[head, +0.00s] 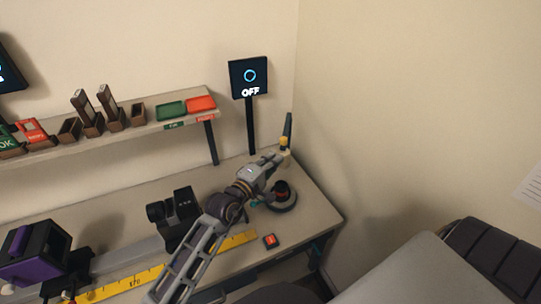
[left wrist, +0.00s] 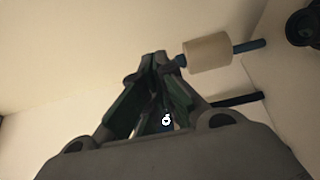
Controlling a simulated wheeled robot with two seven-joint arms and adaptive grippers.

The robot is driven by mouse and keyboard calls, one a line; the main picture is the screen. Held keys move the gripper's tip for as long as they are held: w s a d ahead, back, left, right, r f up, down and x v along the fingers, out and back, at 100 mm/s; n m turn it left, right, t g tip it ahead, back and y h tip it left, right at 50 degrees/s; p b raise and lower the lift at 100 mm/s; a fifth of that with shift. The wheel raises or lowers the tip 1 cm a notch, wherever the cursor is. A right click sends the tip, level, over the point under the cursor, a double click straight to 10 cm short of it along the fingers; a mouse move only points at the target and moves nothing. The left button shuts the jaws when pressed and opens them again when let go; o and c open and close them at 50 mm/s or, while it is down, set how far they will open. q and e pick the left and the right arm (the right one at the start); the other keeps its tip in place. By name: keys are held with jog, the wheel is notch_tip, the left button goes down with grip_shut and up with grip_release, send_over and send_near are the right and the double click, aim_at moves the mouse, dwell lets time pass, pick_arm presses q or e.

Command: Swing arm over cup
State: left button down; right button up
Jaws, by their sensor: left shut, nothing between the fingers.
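My left gripper (head: 277,158) is shut and empty at the back right of the bench. Its closed fingertips (left wrist: 158,60) show in the left wrist view. Beside them is a pale cylinder (left wrist: 207,53) on a dark blue rod; I cannot tell whether they touch. In the head view an upright post with a dark teal top (head: 288,125) and a yellow band stands just beyond the fingertips. It may belong to the swing arm. A dark cup-like part (head: 282,188) with a reddish top sits on a round grey base (head: 285,207), below and in front of the gripper. My right gripper is out of view.
A small red-and-black button box (head: 270,241) lies near the bench's front edge. A screen reading OFF (head: 249,78) stands behind. A black device (head: 174,215), a yellow ruler (head: 120,284) and a purple-black device (head: 35,252) are left. A shelf (head: 155,127) carries trays and holders.

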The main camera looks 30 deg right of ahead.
pick_arm(q)
jog(key=shift+s+a, duration=0.15)
jog(key=shift+s, duration=0.65)
jog(key=shift+s+a, duration=0.1)
jog(key=shift+s, duration=0.7)
